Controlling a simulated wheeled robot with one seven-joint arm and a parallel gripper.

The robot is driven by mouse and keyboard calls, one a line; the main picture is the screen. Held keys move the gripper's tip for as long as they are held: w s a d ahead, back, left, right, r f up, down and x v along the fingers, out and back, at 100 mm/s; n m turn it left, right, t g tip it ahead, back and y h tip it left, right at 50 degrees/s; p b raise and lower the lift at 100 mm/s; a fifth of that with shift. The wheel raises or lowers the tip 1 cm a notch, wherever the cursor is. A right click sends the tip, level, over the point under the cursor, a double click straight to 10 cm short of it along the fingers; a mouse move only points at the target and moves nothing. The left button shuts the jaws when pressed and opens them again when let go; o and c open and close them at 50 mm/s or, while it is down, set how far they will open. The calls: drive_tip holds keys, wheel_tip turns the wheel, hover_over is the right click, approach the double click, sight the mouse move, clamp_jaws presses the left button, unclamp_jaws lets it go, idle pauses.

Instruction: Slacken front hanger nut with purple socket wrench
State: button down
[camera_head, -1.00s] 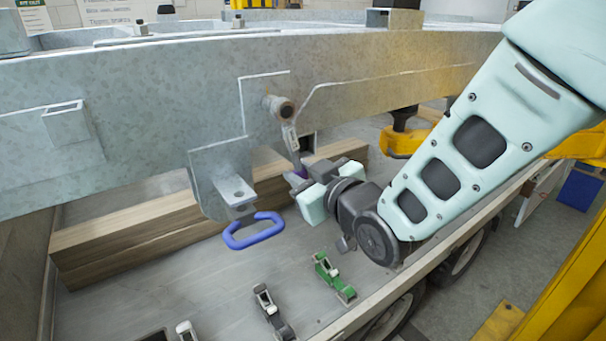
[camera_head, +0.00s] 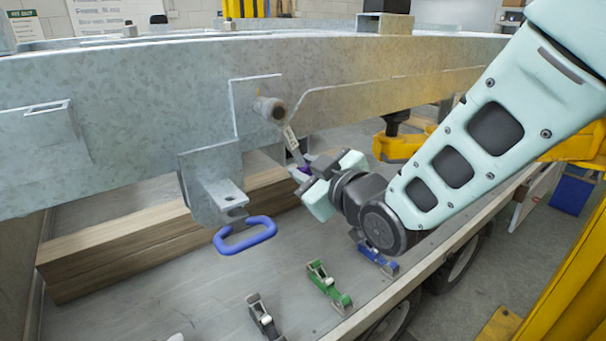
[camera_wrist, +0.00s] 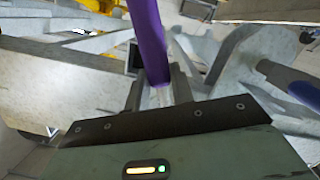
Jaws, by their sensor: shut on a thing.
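The purple socket wrench (camera_head: 291,141) slants down and right from a round socket head (camera_head: 268,107) at the side of the galvanized frame beam (camera_head: 150,95). The head appears seated there and covers whatever nut lies behind it. My gripper (camera_head: 307,173) is shut on the wrench's purple handle, of which little shows in the head view. In the wrist view the purple handle (camera_wrist: 148,40) rises from between my fingers (camera_wrist: 158,88).
A bracket (camera_head: 213,185) with a blue loop (camera_head: 245,236) hangs left of my gripper. Wooden beams (camera_head: 150,222) lie behind. Green (camera_head: 328,284), black (camera_head: 263,317) and blue (camera_head: 378,257) tools lie on the deck below. A yellow stand (camera_head: 398,147) stands behind my arm.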

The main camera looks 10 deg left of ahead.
drive_tip(key=shift+w+d+r+n, duration=0.3)
drive_tip(key=shift+w+d+n, duration=0.05)
drive_tip(key=shift+w+n, duration=0.1)
drive_tip(key=shift+w+d+r+n+t+b, duration=0.3)
drive_tip(key=shift+w+d+r+n+b, duration=0.2)
drive_tip(key=shift+b, duration=0.2)
drive_tip(key=shift+w+r+n, duration=0.1)
drive_tip(key=shift+n, duration=0.15)
drive_tip(key=shift+w+d+r+n+b, duration=0.5)
drive_tip(key=shift+r+n, duration=0.2)
drive_tip(key=shift+n, duration=0.1)
